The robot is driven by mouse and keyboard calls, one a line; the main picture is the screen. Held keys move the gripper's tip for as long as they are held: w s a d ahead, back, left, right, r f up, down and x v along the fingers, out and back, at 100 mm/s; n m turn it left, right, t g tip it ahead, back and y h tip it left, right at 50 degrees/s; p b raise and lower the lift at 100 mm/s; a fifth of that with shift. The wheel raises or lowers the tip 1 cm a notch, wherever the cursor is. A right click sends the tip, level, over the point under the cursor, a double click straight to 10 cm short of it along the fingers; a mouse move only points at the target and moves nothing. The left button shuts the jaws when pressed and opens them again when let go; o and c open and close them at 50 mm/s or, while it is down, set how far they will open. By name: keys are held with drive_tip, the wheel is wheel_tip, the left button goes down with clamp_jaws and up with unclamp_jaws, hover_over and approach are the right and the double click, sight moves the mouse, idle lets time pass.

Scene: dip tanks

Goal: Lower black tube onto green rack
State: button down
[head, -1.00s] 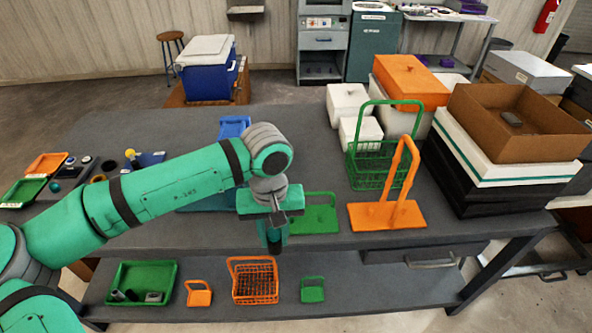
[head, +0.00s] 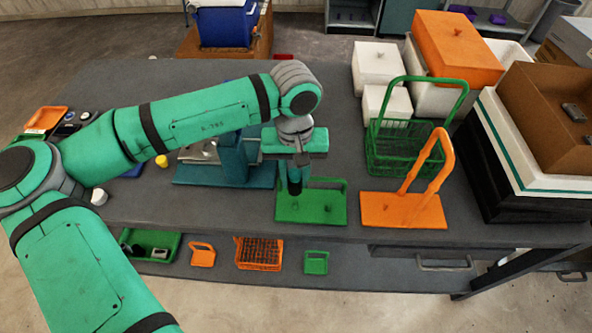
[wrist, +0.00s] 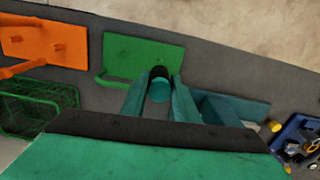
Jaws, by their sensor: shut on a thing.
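My gripper (head: 295,172) is shut on the black tube (head: 295,187), which hangs upright below the fingers. In the wrist view the tube (wrist: 159,73) shows as a dark round thing with a teal top between the two fingers. The green rack (head: 311,208) is a flat green plate with a low loop handle along its back edge, near the table's front edge. In the head view the tube overlaps the left part of this plate. I cannot tell whether the tube touches it. The rack also shows in the wrist view (wrist: 150,55).
An orange rack (head: 390,210) with a tall handle stands just right of the green one. A green wire basket (head: 395,150) is behind it. A teal stand (head: 205,174) is to the left. White tubs (head: 378,62) and stacked boxes fill the right side.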

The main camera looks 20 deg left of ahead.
drive_tip(key=shift+f, duration=2)
drive_tip(key=shift+s+f, duration=0.15)
drive_tip(key=shift+f, duration=2)
idle(1.4)
idle(0.4)
drive_tip(key=c, duration=1.3)
unclamp_jaws()
drive_tip(key=shift+o, duration=0.6)
drive_tip(key=o, duration=0.4)
drive_tip(key=shift+c, duration=0.2)
drive_tip(key=shift+r, duration=0.1)
drive_tip(key=shift+r, duration=3.9)
